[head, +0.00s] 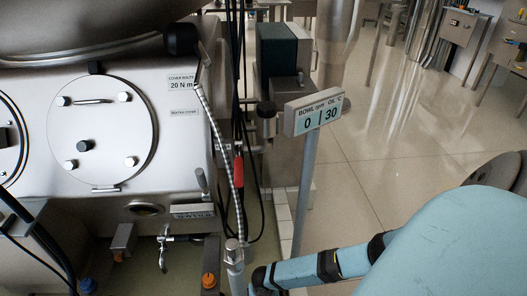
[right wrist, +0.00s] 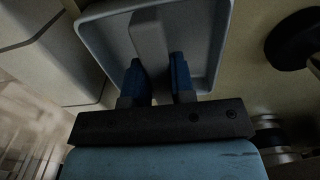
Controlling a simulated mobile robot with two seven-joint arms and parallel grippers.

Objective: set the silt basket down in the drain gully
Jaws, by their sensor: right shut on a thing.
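My right gripper (right wrist: 158,65) shows in the right wrist view, with its two blue fingers shut on a grey upright bar (right wrist: 149,35). The bar stands inside a shallow grey box with a pale rim, which looks like the silt basket (right wrist: 219,45). The basket's far end is cut off by the top of the picture. In the head view my blue right arm reaches in from the lower right; its gripper and the basket are not visible there. I cannot make out the drain gully in either view. My left gripper is in neither view.
A steel machine with a round bolted cover (head: 102,125) fills the left of the head view. A display post (head: 313,114) reading 0 and 30 stands mid-picture, near hanging hoses (head: 221,140) and a small tap (head: 164,240). Open tiled floor (head: 400,120) lies to the right.

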